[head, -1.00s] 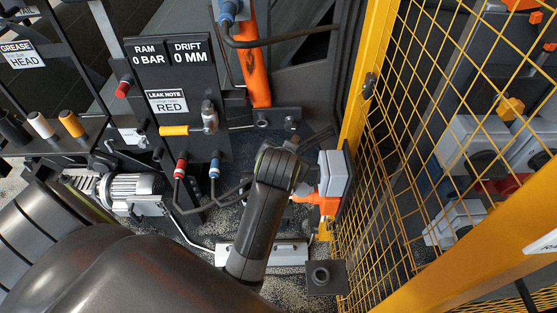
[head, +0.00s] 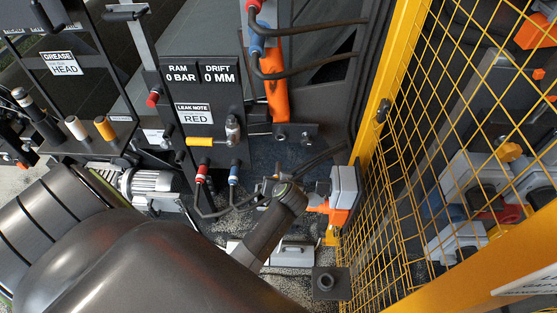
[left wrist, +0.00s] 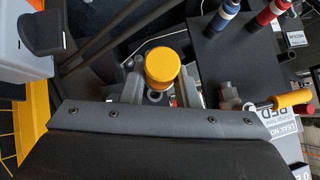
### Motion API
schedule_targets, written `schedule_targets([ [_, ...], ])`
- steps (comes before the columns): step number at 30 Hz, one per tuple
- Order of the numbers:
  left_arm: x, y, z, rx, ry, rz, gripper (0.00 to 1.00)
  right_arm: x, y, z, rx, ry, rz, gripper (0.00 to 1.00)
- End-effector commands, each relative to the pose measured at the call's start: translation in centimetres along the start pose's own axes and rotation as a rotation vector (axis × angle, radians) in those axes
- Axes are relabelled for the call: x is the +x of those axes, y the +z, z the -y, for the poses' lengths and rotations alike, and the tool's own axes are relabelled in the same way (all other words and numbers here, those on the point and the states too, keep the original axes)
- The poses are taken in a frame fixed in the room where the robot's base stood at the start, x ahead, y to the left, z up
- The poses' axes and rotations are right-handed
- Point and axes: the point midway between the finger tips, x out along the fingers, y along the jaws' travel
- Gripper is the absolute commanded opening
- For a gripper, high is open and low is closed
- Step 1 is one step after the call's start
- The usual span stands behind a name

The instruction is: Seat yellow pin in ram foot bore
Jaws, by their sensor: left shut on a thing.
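The yellow pin (left wrist: 162,66) shows its round head in the left wrist view. My left gripper (left wrist: 160,88) is shut on it, with a grey finger on either side. A pale metal ring (left wrist: 153,96) shows just below the pin head; I cannot tell whether it is a bore. In the head view, the orange ram (head: 277,88) stands upright, with a dark foot bracket (head: 295,132) at its lower end. My right gripper is not in view.
A black panel (head: 208,110) with a yellow-handled valve (head: 200,141) stands left of the ram. Red (head: 201,172) and blue (head: 233,174) hose couplings hang below it. A grey-and-orange box (head: 344,188) and a yellow mesh fence (head: 440,130) stand to the right.

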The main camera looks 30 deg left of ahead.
Motion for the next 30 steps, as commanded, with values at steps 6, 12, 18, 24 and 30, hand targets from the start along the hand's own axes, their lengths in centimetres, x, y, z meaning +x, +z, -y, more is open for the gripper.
schedule_targets([
  [6, 0.8, -0.8, -0.1, 0.002, 0.001, -0.006, 0.01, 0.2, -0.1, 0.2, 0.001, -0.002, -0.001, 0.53],
  [12, 2.2, -2.2, 0.0, 0.002, -0.001, -0.005, 0.01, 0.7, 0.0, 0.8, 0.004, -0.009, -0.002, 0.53],
  [18, 3.6, -3.6, 0.0, 0.001, 0.0, -0.005, 0.01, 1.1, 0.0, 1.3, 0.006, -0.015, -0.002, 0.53],
  [24, 5.1, -5.0, 0.0, 0.001, 0.0, -0.004, 0.01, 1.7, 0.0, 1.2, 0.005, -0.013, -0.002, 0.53],
  [30, 6.3, -6.2, -0.1, 0.001, 0.0, -0.004, 0.01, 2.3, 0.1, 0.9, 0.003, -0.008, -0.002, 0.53],
])
